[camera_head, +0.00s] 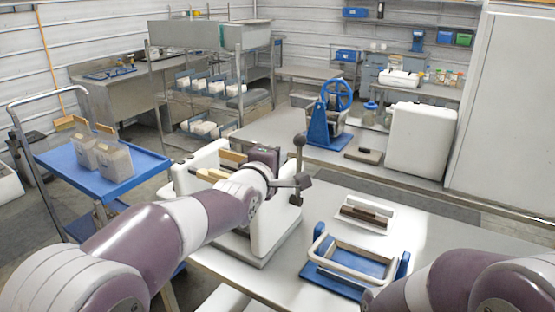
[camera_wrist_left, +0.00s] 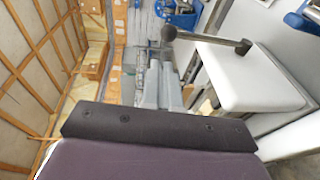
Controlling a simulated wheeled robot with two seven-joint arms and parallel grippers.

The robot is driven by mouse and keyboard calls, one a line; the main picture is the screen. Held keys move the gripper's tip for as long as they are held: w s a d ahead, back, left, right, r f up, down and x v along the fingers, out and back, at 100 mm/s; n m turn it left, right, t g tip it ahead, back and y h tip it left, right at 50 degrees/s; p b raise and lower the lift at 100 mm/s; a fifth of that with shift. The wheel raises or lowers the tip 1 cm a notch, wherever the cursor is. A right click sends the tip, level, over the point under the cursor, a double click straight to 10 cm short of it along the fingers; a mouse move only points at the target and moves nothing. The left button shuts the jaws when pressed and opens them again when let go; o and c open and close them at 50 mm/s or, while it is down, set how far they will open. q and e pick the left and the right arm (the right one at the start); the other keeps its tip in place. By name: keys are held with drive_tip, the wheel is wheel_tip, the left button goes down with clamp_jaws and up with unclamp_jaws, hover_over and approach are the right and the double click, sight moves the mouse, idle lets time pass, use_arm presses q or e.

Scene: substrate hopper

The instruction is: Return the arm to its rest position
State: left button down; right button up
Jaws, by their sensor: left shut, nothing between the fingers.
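My left arm (camera_head: 170,235) reaches from the lower left to the white hopper machine (camera_head: 274,225) on the near table. My left gripper shows in the left wrist view (camera_wrist_left: 163,86), its two grey fingers close together, shut and empty. In the head view its fingertips are hidden behind the wrist and dark hand. The machine's lever (camera_head: 298,158), with a dark round knob, stands just right of my wrist. In the left wrist view the lever (camera_wrist_left: 205,39) appears above and right of the fingers, apart from them. My right arm (camera_head: 465,283) shows at the lower right; its gripper is out of view.
A blue tray with a white frame (camera_head: 350,262) and a small white tray with dark bars (camera_head: 365,214) lie right of the machine. A blue cart (camera_head: 65,165) with filled bags (camera_head: 115,162) stands left. A blue wheeled device (camera_head: 328,115) is on the far table.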

use_arm(q)
drive_tip(key=s+a+f+m+g+y, duration=0.2)
drive_tip(key=s+a+f+m+g, duration=0.35)
drive_tip(key=f, duration=0.55)
drive_tip(key=s+a+f+m+g+y, duration=0.3)
drive_tip(key=s+a+f+m, duration=0.2)
drive_tip(key=s+f+m, duration=0.4)
drive_tip(key=s+a+f+g+y, duration=0.1)
drive_tip(key=s+a+f+g, duration=0.1)
drive_tip(key=s+a, duration=0.5)
drive_tip(key=s+a+f+n+g+y, duration=0.1)
drive_tip(key=s+a+f+g, duration=0.2)
drive_tip(key=s, duration=0.6)
drive_tip(key=a+f, duration=0.2)
drive_tip(key=a, duration=0.1)
drive_tip(key=shift+a+f, duration=0.2)
drive_tip(key=shift+a, duration=0.15)
drive_tip(key=shift+n, duration=0.25)
